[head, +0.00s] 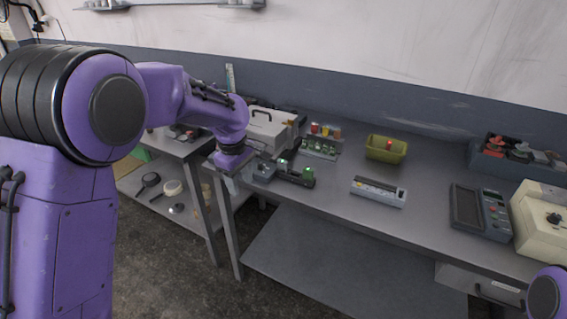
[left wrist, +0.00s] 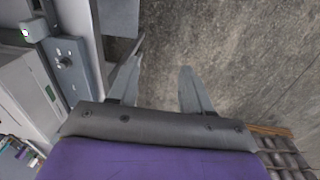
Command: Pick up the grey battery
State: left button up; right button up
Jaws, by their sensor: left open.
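I cannot clearly pick out a grey battery in either view; the small things on the bench are too small to tell. My left gripper (head: 238,182) is at the left end of the grey bench (head: 335,200), pointing down. In the left wrist view its two fingers (left wrist: 160,78) are apart with nothing between them, and bare floor shows beyond them. A grey device with a knob (left wrist: 66,62) lies to the left of the fingers in that view. My right gripper is out of view.
A green bin (head: 386,149) holds something red. A pale grey slotted device (head: 378,191) lies in front of it. A dark handheld meter (head: 480,211) and a cream box (head: 540,216) stand at the right. A grey case (head: 270,128) is behind my left gripper.

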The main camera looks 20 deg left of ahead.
aim_at(282, 165)
jog(key=i, duration=0.85)
